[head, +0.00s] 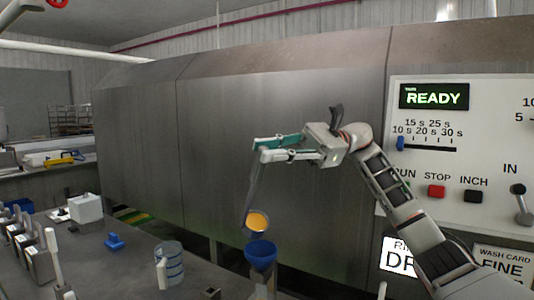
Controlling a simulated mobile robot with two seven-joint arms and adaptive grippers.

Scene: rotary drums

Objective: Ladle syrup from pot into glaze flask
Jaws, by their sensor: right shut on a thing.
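My right gripper (268,149) is shut on the handle of a ladle (252,190), which hangs down from the fingers. Orange syrup (258,221) shows in the ladle's bowl at the lower end. The bowl is just above a blue funnel (261,250), and I cannot tell if they touch. The funnel sits on top of an upright flask (263,278), whose lower part is cut off by the picture edge. I cannot make out the syrup pot. My left gripper is not in view.
A clear jug with blue bands (172,266) stands on the bench left of the flask. A small blue item (115,241) and a white box (86,208) lie farther left. A large metal drum housing (290,110) fills the back. A control panel (470,150) reading READY is at right.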

